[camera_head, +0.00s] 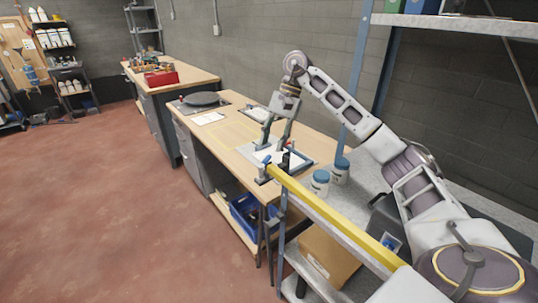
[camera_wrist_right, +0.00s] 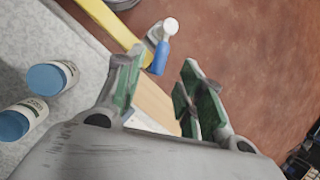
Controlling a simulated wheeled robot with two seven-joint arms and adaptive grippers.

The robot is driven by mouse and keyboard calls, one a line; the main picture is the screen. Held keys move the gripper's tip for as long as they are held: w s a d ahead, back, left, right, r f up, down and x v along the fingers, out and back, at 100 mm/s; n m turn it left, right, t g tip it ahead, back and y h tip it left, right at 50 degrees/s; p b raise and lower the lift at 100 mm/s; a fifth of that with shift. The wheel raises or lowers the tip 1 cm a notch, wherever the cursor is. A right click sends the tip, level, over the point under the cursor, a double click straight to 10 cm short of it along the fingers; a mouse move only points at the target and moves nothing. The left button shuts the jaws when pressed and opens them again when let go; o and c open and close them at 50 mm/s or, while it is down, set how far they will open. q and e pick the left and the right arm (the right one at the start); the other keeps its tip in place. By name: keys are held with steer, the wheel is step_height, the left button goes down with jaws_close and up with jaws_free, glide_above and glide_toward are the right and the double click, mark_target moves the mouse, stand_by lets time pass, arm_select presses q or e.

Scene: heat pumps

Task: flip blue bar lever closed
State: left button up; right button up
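The small blue bar lever (camera_head: 267,159) is at the far end of a long yellow bar (camera_head: 330,212), by the workbench edge. In the right wrist view, the blue lever (camera_wrist_right: 160,58) shows just beyond the fingertips, beside a pale round knob (camera_wrist_right: 171,25). My right gripper (camera_head: 275,146) hangs over the bench with its fingers pointing down near the lever. In the wrist view, the right gripper (camera_wrist_right: 163,75) is open with nothing held between its fingers. I cannot tell from these views whether a finger touches the lever. My left gripper is not in view.
Two white jars with blue lids (camera_head: 320,183) stand on the grey shelf close to the yellow bar. A blue crate (camera_head: 245,212) sits under the workbench (camera_head: 245,160). The red floor at left is open.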

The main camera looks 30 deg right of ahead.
mark_target(268, 157)
steer(key=shift+x, duration=2.2)
jaws_close()
